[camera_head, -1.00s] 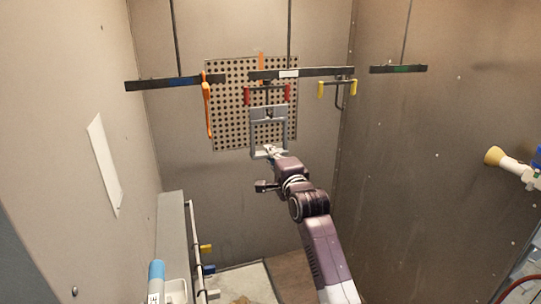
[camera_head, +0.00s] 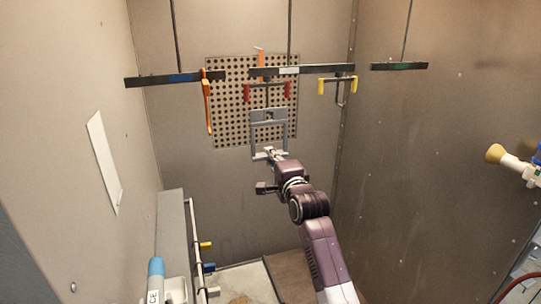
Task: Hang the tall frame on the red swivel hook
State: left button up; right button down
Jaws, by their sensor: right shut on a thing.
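The tall grey frame (camera_head: 285,134) is upright in front of the perforated panel. My right gripper (camera_head: 271,156) is shut on its lower bar. The red swivel hook (camera_head: 288,91) hangs from the middle black bar, with red ends at left and right. The top of the frame is just below the red hook; I cannot tell whether they touch. My left gripper is not in view.
Black bars hang on rods: the middle bar (camera_head: 312,70), a left bar with a blue mark (camera_head: 150,81) and a right bar with a green mark (camera_head: 399,66). An orange hook (camera_head: 207,103) and a yellow hook (camera_head: 338,86) hang beside the red one. Walls enclose the booth.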

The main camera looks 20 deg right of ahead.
jog(key=shift+r, duration=0.1)
